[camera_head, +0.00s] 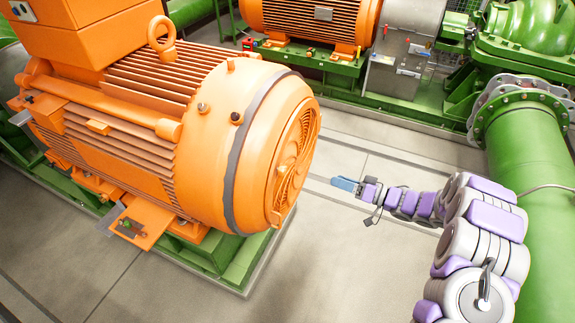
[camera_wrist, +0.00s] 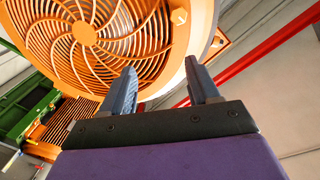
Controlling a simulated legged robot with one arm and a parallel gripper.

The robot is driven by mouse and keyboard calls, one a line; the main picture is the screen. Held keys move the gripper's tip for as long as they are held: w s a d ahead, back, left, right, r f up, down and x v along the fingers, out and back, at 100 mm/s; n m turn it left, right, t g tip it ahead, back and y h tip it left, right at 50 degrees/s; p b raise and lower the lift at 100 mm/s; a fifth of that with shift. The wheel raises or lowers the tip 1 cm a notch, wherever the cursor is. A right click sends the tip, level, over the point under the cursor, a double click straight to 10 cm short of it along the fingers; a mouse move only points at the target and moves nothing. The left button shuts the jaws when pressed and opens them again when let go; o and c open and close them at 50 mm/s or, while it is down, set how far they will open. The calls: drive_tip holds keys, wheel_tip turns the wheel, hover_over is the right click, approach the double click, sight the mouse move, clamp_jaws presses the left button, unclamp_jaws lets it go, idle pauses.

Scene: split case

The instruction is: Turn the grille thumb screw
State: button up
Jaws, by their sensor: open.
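The round orange grille (camera_wrist: 88,45) fills the upper left of the wrist view, with curved bars around a hub. In the head view the grille (camera_head: 297,150) is seen edge-on at the right end of the orange motor. A small grey piece (camera_wrist: 179,17) at the grille's right edge may be the thumb screw; I cannot tell for sure. My gripper (camera_wrist: 160,66) has its two blue fingers apart with nothing between them. The grey piece appears above the gap between them. In the head view my gripper (camera_head: 344,184) is right of the motor, apart from the grille.
The motor (camera_head: 140,120) stands on a green base frame (camera_head: 240,265). A large green pipe (camera_head: 530,180) runs along the right. A second orange motor (camera_head: 305,20) stands at the back. Red rails (camera_wrist: 268,50) cross the wrist view's right side. Bare floor (camera_head: 340,260) lies below my arm.

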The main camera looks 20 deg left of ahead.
drive_tip(key=s+g+y, duration=0.1)
drive_tip(key=s, duration=0.1)
approach(286, 170)
drive_tip(key=a, duration=0.6)
drive_tip(key=w+a, duration=0.1)
drive_tip(key=a, duration=0.2)
drive_tip(key=shift+a, duration=0.2)
drive_tip(key=shift+s, duration=0.1)
drive_tip(key=c, duration=1)
drive_tip(key=shift+c, duration=0.2)
